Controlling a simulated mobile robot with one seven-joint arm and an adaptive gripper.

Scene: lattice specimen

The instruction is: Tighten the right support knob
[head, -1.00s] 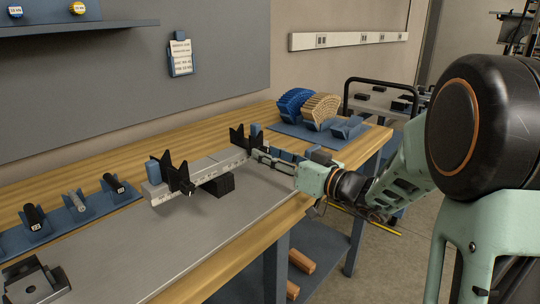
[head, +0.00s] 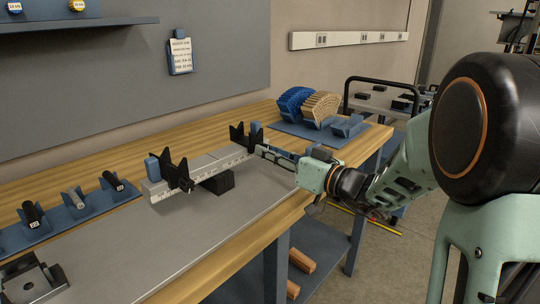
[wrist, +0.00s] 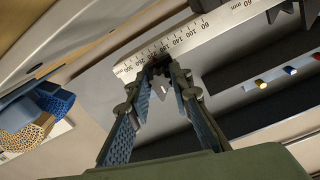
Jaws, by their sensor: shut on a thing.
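A light rail with a printed scale (head: 208,172) lies along the bench, and its scale also shows in the wrist view (wrist: 190,42). The left support (head: 178,174) is a black V-shaped piece with a blue block beside it. The right support (head: 238,138) is a similar black V piece near the rail's right end. My gripper (head: 262,149) reaches in from the right at that end. In the wrist view its fingertips (wrist: 161,76) close on a small dark part, seemingly the right support knob (wrist: 160,67). The fingers mostly hide the knob, so its turn cannot be read.
A black block (head: 217,183) sits at the rail's front side. Blue and tan curved lattice pieces (head: 320,107) stand on a blue mat at the far right.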

